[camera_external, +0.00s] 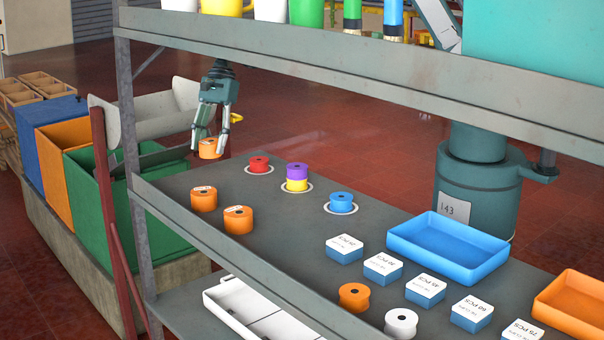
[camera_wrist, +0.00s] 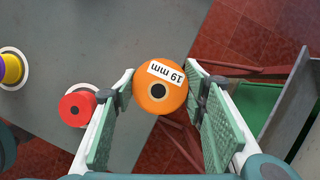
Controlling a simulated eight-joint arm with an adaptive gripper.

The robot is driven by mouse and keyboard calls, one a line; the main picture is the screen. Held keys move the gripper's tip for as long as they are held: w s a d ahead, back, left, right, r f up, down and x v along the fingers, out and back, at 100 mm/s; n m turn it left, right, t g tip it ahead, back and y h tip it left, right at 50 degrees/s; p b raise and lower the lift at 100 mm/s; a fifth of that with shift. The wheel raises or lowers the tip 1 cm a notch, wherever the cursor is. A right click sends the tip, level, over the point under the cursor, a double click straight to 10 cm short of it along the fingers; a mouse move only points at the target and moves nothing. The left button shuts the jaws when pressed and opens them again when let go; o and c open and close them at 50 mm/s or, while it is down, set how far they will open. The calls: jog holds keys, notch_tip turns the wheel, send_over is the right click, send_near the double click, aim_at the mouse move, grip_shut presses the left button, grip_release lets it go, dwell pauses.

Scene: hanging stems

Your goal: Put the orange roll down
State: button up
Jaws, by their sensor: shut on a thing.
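My gripper (camera_external: 207,138) is shut on an orange roll (camera_external: 210,149) above the back left end of the grey table (camera_external: 290,225). In the wrist view the roll (camera_wrist: 152,102) sits between the two fingertips (camera_wrist: 160,78), its label reading "19 mm". It overlaps the table's edge there, with red floor beyond. Its height above the table is hard to tell. Two other orange rolls (camera_external: 204,198) (camera_external: 238,220) with labels stand on the table's left side, and another orange roll (camera_external: 354,296) stands nearer the front.
A red roll (camera_external: 259,163), a purple roll (camera_external: 297,169) on a yellow roll (camera_external: 297,185), and a blue roll (camera_external: 341,202) stand on white rings. A blue tray (camera_external: 447,250) and several labelled boxes (camera_external: 383,267) stand to the right. Shelf post (camera_external: 138,170) stands left.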

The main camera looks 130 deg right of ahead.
jog(key=shift+w+a+f, duration=0.1)
jog(key=shift+w+a, duration=0.15)
jog(key=shift+a, duration=0.05)
jog(key=w+a, duration=0.2)
jog(key=w, duration=0.3)
jog(key=w+a, duration=0.2)
jog(key=w, duration=0.3)
jog(key=w+a, duration=0.2)
jog(key=w, duration=0.3)
jog(key=shift+w+a+p, duration=0.2)
jog(key=shift+a+p, duration=0.05)
jog(key=shift+p, duration=0.05)
jog(key=shift+w+a, duration=0.1)
jog(key=shift+w, duration=0.15)
jog(key=shift+x, duration=1.5)
jog(key=shift+s+f, duration=0.2)
jog(key=shift+f, duration=0.15)
jog(key=shift+f, duration=0.2)
